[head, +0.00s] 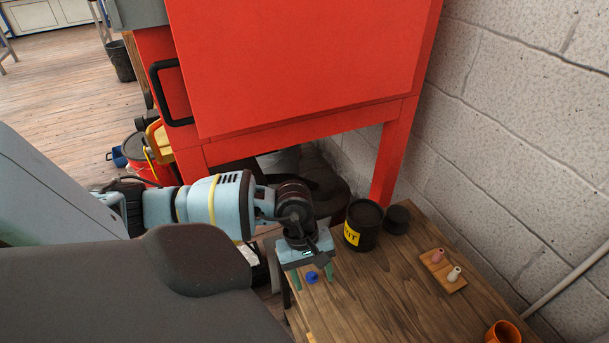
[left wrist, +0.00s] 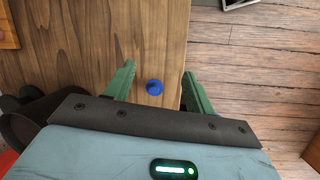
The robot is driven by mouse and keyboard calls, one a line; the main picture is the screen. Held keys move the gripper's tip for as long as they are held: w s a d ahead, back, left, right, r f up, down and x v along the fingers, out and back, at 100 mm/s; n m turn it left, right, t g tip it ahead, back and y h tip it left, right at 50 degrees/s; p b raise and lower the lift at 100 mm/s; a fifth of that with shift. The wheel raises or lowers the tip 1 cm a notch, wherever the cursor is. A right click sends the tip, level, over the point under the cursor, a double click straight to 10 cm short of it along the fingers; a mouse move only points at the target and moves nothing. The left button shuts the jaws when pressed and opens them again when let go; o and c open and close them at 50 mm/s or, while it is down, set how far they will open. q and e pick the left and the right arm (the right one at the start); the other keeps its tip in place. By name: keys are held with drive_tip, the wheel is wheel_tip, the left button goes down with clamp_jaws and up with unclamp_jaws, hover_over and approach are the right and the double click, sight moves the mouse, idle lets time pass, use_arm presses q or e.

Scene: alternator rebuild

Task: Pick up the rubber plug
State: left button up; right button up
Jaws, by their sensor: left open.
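A small round blue piece, which looks like the rubber plug (head: 312,277), lies on the wooden bench top near its left edge. In the left wrist view the blue plug (left wrist: 154,88) sits between the two green fingers, with clear gaps on both sides. My left gripper (head: 313,281) points down over the bench and is open around the plug, not visibly touching it. Its fingers (left wrist: 158,75) show apart in the left wrist view. I cannot tell the exact height of the fingertips above the wood. My right gripper is not in view.
A black pot with a yellow label (head: 363,225) and a dark round piece (head: 397,220) stand behind the gripper. A small wooden block (head: 442,271) holds a pink and a white piece. An orange cup (head: 503,332) stands at front right. A red cabinet (head: 300,70) rises behind.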

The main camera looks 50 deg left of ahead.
use_arm(q)
drive_tip(key=w+a+y, duration=0.1)
drive_tip(key=a, duration=0.2)
drive_tip(key=w+a+r+m+y+b, duration=0.1)
drive_tip(key=a+y, duration=0.1)
drive_tip(key=a, duration=0.1)
drive_tip(key=w+a+m+y, duration=0.1)
drive_tip(key=w+a, duration=0.1)
drive_tip(key=a, duration=0.2)
drive_tip(key=shift+r+t+y+b, duration=0.35)
drive_tip(key=shift+t+y+b, duration=0.05)
drive_tip(key=shift+w+f, duration=0.1)
drive_tip(key=shift+f, duration=1.45)
drive_tip(key=f, duration=0.1)
drive_tip(key=f+b, duration=0.1)
drive_tip(key=f, duration=0.1)
drive_tip(key=shift+w+f, duration=0.2)
drive_tip(key=shift+w, duration=0.2)
drive_tip(key=shift+a+f, duration=0.15)
drive_tip(key=shift+f, duration=0.5)
drive_tip(key=c, duration=1)
drive_tip(key=shift+c, duration=0.2)
drive_tip(key=shift+r, duration=0.1)
